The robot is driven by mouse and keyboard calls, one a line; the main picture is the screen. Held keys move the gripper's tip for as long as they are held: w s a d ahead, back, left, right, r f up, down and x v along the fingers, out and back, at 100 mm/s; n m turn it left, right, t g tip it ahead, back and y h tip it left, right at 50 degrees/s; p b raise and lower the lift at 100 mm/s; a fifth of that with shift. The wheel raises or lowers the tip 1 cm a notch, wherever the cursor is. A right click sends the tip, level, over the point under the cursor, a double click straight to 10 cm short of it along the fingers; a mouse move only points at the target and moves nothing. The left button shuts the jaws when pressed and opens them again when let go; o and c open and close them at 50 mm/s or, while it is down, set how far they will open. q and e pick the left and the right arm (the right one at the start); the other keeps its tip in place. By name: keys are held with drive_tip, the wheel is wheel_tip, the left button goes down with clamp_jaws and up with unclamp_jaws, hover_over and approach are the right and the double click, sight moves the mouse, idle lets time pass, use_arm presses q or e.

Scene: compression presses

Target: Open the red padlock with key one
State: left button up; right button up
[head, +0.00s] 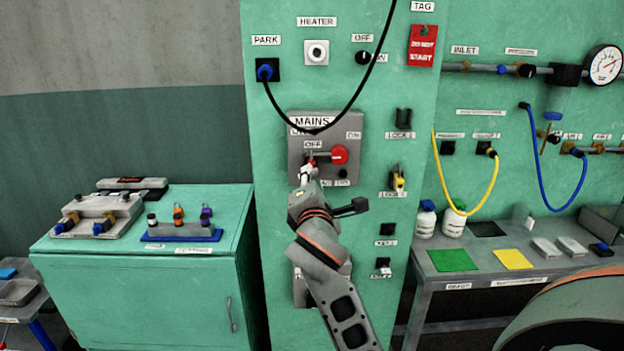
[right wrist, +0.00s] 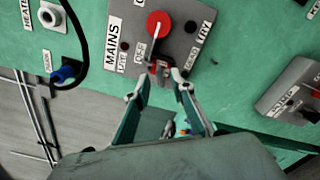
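The red padlock (right wrist: 160,70) hangs at the lower edge of the red MAINS switch on its grey box. It also shows small in the head view (head: 311,160), partly covered by my right gripper. My right gripper (head: 307,172) is right in front of the padlock. In the right wrist view the fingers (right wrist: 160,76) slant inwards, and their tips come close together at the padlock. I cannot tell whether they touch it or hold something thin. Key one cannot be made out in either view. My left gripper is not in view.
The MAINS box (head: 352,135) carries a red rotary switch (head: 340,154). A black cable loops in front of its top from the blue PARK plug (head: 265,71). A yellow padlock (head: 398,180) hangs to the right, above small labelled hooks (head: 387,230). A green cabinet (head: 150,290) stands left.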

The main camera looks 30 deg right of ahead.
drive_tip(key=v, duration=1.1)
drive_tip(key=a+f+m+g+y, duration=0.15)
drive_tip(key=a+f+y, duration=0.25)
drive_tip(key=f, duration=1)
drive_tip(key=a+f+m+y, duration=0.25)
drive_tip(key=a+f, duration=0.25)
drive_tip(key=f, duration=0.8)
drive_tip(key=s+f+m+g+y, duration=0.1)
drive_tip(key=s+f+m+y, duration=0.1)
drive_tip(key=s+f+m, duration=0.3)
drive_tip(key=s+a+f+m+g+y, duration=0.1)
drive_tip(key=s+f+m, duration=0.3)
drive_tip(key=s+f, duration=0.9)
wheel_tip(320, 180, down, 5)
drive_tip(key=shift+f+m+g+y, duration=0.1)
drive_tip(key=shift+m+g+y, duration=0.3)
drive_tip(key=shift+g+y, duration=0.4)
